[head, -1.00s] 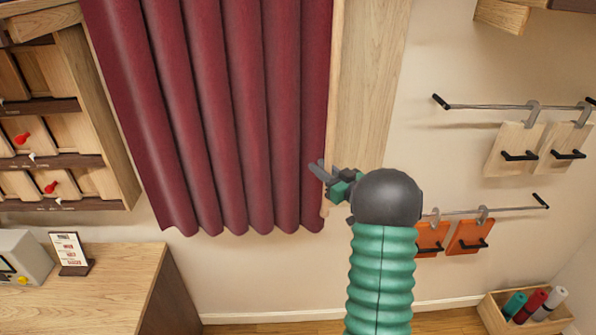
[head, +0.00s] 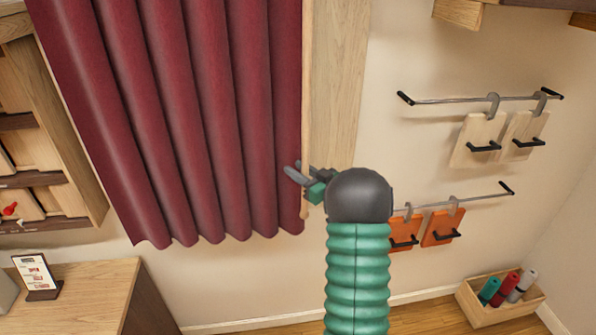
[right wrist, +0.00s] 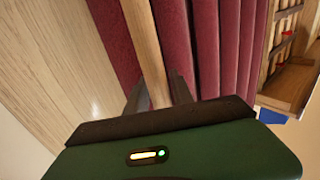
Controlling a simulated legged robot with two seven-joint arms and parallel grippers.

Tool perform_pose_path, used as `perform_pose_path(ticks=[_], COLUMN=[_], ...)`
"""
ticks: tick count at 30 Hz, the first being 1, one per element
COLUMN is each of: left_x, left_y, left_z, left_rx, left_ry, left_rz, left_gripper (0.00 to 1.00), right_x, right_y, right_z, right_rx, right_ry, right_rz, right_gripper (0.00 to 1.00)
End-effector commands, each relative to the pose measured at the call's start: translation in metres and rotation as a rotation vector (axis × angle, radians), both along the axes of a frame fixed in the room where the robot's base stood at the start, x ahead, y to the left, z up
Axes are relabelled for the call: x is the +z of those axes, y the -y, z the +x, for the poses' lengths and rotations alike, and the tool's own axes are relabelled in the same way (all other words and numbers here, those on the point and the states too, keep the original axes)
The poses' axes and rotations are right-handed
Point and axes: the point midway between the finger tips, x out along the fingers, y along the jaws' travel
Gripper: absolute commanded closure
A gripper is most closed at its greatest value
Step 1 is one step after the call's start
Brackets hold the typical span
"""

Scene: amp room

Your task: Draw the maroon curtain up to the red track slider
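The maroon curtain (head: 190,120) hangs in folds on the left half of the head view. Its top and the track are out of the picture, and I see no red slider. A thin wooden rod (head: 306,130) hangs along the curtain's right edge. My right gripper (head: 304,176) is at the rod's lower part. In the right wrist view the rod (right wrist: 146,45) passes between the two dark fingers (right wrist: 160,92), which press close on both sides. The curtain's folds (right wrist: 205,50) are just beyond. My left gripper is not in view.
A wide wooden panel (head: 338,80) is right of the curtain. Wall rails hold pale boards (head: 480,135) and orange boards (head: 442,228). A wooden box (head: 500,300) with rolls stands on the floor at lower right. A wooden counter (head: 85,290) with a small sign (head: 37,275) is lower left.

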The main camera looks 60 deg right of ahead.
Motion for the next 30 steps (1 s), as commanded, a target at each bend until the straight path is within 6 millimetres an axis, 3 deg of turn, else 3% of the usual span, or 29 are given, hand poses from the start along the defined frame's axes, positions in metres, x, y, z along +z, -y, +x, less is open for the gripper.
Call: perform_pose_path(ticks=[6, 10, 24, 30], left_x=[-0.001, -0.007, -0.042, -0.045], left_y=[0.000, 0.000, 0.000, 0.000], left_z=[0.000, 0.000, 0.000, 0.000], left_rx=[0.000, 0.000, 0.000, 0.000], left_ry=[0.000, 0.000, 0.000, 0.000], left_rz=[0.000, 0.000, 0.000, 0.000], left_gripper=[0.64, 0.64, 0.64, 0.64], right_x=[0.000, -0.001, -0.003, -0.002], right_y=[-0.001, -0.004, -0.037, -0.043], right_z=[-0.001, -0.016, -0.139, -0.160], right_rx=[0.000, -0.003, -0.004, -0.001], right_ry=[0.001, 0.000, 0.001, -0.001], right_rz=[-0.001, -0.002, 0.000, 0.001], right_gripper=[0.71, 0.71, 0.71, 0.71])
